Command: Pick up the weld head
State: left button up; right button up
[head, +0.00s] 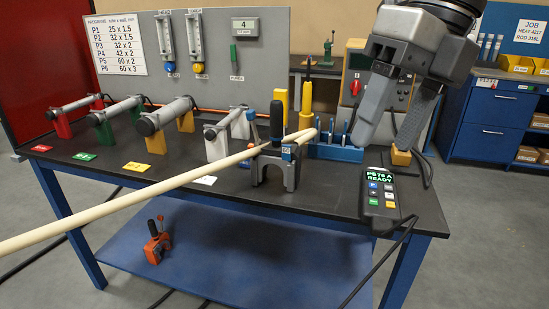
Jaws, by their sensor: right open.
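No part is clearly labelled as the weld head. The likeliest is a grey, arch-shaped tool with a black upright handle (276,122), standing on the dark bench top (330,190) near the middle. A long pale rod crosses its upper part and hides some of it; I cannot tell whether the rod is gripped there. My right gripper (383,146) comes in from the upper right, pointing down, its two grey fingers apart with nothing held. It is to the right of the grey tool, above the back right of the bench. My left gripper is out of view.
The pale rod (130,200) runs in from the left edge. A pendant reading "READY" (380,196) lies at the bench's right end, with cables. Tubes on coloured blocks (157,140) stand at left. An orange tool (157,243) sits on the blue lower shelf (235,265). The front bench strip is clear.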

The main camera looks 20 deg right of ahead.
aim_at(273, 149)
jog(key=i, duration=1.4)
